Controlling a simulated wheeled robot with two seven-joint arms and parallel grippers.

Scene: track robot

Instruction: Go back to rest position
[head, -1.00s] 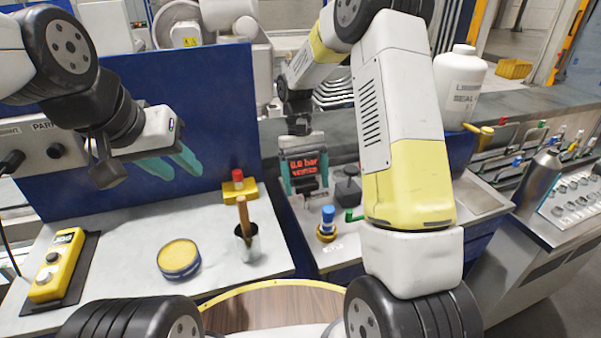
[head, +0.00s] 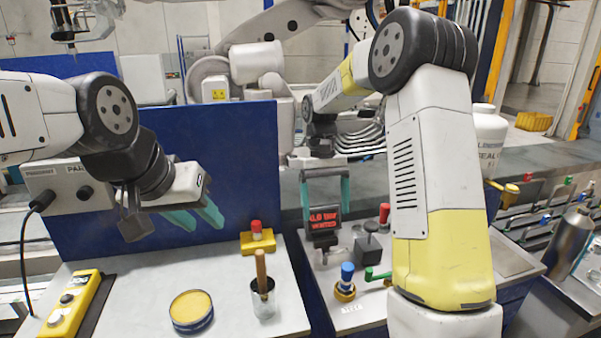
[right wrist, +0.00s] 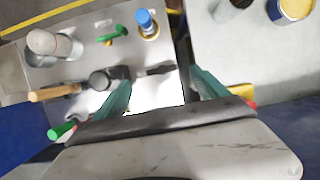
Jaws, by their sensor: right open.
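My left gripper (head: 206,228) has teal fingers set apart and is empty, in front of the blue panel (head: 225,160) at left in the head view. My right gripper (head: 326,210) is open, its fingers either side of and above a small red-lit display (head: 325,219). The right wrist view looks down between its two teal fingers (right wrist: 160,85), with nothing held between them. A bright white surface shows in the gap. The display's text is hard to read.
On the left bench are a yellow control box (head: 70,305), a round yellow-topped tin (head: 191,311), a cup with a wooden handle (head: 262,295) and a red button box (head: 257,240). Near the right gripper stand a blue-topped fitting (head: 346,282) and a black-knobbed piece (head: 369,245). A white bottle (head: 488,140) stands behind my right arm.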

